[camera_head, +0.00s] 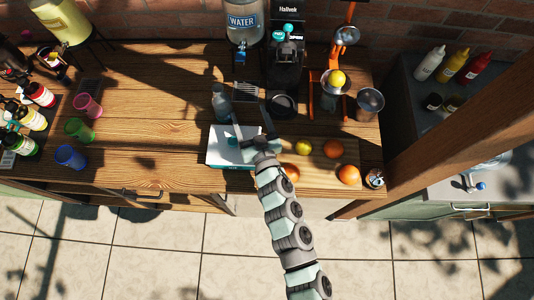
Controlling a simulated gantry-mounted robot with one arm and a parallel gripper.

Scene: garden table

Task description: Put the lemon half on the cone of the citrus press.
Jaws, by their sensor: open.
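The citrus press (312,95) has an orange frame and a raised lever, and stands at the back right of the wooden table. A yellow, rounded piece of citrus that looks like the lemon half (337,78) sits over the middle of its bowl, where it hides the cone. Another yellow fruit (303,147) lies on the cutting board in front; I cannot tell whether it is whole or cut. My gripper (252,119) is open and appears empty above a white and teal box (222,152), left of the board and apart from the press.
Oranges (348,174) lie on the cutting board (318,180). A metal cup (370,101) stands right of the press, and a black machine (286,62) stands left of it. A small bottle (221,102) is behind the box. The table's middle left (150,125) is clear.

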